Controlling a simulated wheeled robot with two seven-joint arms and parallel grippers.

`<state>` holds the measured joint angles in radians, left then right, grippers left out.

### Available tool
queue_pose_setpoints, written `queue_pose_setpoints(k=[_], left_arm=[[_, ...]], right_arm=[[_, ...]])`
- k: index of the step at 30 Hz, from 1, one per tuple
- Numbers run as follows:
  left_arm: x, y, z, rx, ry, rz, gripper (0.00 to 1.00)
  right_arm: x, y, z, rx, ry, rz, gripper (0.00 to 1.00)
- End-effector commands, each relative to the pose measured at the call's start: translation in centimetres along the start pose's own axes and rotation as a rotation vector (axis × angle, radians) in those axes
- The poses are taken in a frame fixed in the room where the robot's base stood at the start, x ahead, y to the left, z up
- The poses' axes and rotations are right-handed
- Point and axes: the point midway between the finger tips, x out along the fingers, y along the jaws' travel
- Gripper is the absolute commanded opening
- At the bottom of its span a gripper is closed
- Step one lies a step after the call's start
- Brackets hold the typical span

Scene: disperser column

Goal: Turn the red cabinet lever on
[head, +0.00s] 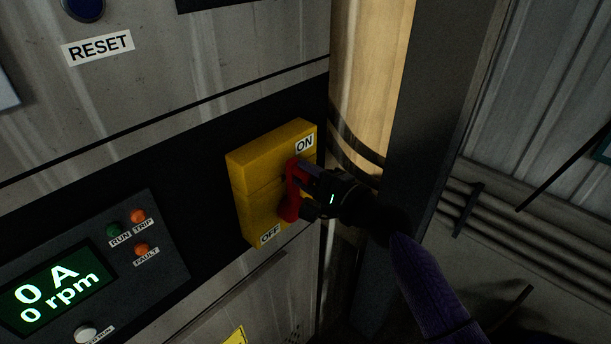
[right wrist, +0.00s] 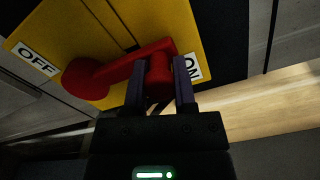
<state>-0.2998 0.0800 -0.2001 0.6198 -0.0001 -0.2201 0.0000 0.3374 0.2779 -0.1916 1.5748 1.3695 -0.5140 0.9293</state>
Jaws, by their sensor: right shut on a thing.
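The red lever (head: 289,207) is mounted on a yellow switch box (head: 262,165) on the cabinet front. The box has an ON label (head: 305,144) at its upper right and an OFF label (head: 270,235) at its lower edge. My right gripper (head: 299,172) is at the lever's upper end, near the ON label. In the right wrist view the gripper (right wrist: 160,90) is shut on the red handle end, one finger on each side. There the lever (right wrist: 115,72) runs from its round pivot toward the ON label, which the gripper partly covers. My left gripper is out of view.
A display panel (head: 60,285) reading 0 A and 0 rpm, with RUN, TRIP and FAULT lamps, is at lower left. A RESET label (head: 97,47) sits above. A dark upright post (head: 420,110) stands right of the cabinet, close to my right arm.

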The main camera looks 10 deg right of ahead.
Motion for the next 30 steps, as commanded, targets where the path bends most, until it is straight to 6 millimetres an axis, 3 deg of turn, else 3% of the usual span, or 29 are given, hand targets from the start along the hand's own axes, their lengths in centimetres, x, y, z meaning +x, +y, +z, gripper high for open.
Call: queue_pose_setpoints(k=[7,8,12,13,23,30], left_arm=[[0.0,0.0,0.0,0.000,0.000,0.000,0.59],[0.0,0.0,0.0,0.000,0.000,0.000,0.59],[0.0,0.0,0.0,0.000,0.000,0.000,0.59],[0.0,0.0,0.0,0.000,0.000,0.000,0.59],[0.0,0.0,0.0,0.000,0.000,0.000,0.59],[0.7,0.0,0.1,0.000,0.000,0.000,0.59]], right_arm=[[0.0,0.0,-0.1,0.002,0.002,-0.001,0.00],[0.0,0.0,-0.1,0.002,0.002,-0.001,0.35],[0.0,0.0,0.0,0.001,0.001,-0.001,0.65],[0.0,0.0,0.0,0.001,0.001,-0.001,0.69],[-0.5,0.0,-0.1,0.000,0.001,-0.001,0.69],[-5.4,0.3,0.0,-0.003,0.001,0.003,0.69]])
